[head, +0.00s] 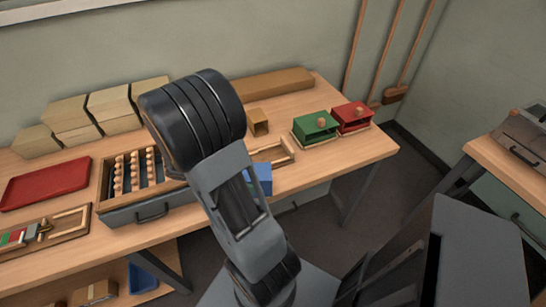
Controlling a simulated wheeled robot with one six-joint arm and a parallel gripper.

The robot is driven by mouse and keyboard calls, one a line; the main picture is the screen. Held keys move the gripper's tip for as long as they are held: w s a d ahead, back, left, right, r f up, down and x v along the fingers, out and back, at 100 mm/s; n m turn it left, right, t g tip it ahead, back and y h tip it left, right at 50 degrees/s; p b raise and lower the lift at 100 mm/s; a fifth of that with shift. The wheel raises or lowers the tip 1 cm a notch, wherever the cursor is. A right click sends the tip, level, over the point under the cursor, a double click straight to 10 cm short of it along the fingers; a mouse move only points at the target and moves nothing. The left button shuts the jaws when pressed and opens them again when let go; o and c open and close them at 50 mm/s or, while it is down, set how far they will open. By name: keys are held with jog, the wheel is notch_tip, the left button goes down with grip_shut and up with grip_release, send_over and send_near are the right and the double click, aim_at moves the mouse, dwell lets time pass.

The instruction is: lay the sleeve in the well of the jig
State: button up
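I cannot tell for sure which thing is the sleeve. A small tan block-like piece (258,122), seemingly hollow at its front, stands on the bench behind my arm. A shallow wooden frame (284,151) lies in front of it, partly hidden by my arm; it may be the jig, but its well is not clear. A blue box-like thing (261,179) shows at the bench's front edge, partly covered by my arm. My arm rises across the middle of the head view. My gripper's fingers do not show.
A compartment tray (147,211) with peg-like pieces, a red tray (46,185) and a wooden tray (68,224) lie left. Tan blocks (113,110) line the wall. Bare bench (345,152) shows at right.

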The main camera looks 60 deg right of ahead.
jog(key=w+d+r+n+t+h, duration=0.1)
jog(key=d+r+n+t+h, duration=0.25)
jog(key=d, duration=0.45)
jog(key=b, duration=0.1)
send_over(270, 156)
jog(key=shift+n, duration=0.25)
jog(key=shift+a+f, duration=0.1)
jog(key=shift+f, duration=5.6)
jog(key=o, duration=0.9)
